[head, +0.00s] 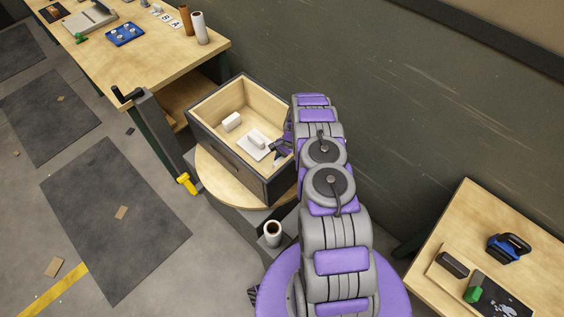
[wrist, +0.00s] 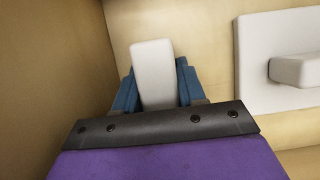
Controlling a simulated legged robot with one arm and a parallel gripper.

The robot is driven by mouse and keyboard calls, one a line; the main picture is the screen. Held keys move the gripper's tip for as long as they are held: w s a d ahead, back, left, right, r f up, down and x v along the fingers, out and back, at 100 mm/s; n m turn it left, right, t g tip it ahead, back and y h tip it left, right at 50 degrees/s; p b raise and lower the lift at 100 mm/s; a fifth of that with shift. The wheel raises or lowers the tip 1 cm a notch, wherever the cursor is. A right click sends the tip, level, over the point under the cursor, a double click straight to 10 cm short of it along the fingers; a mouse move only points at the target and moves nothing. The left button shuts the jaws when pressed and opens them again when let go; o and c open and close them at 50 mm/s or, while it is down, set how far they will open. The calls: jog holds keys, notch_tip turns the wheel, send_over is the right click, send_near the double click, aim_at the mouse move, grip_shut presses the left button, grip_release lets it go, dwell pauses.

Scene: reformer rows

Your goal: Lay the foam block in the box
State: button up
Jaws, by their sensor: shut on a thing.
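My gripper (wrist: 153,92) is shut on a white foam block (wrist: 152,62), with a blue finger on either side of it in the wrist view. In the head view my gripper (head: 281,147) is inside the open box (head: 225,157), near its right wall. The held block is mostly hidden there by the gripper. The box has dark outer sides and a pale wooden inside. Whether the held block touches the box floor I cannot tell.
In the box lie a white block (head: 232,121) and a white plate with a raised bar (head: 252,151), beside the held block. The box stands on a round wooden top (head: 212,181). A cup (head: 272,232) is in front. Workbenches stand at upper left (head: 150,65) and lower right (head: 475,205).

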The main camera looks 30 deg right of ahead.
jog(key=o, duration=1.1)
jog(key=shift+d, duration=0.1)
jog(key=p+v, duration=0.2)
jog(key=v, duration=1.5)
jog(key=shift+r, duration=0.15)
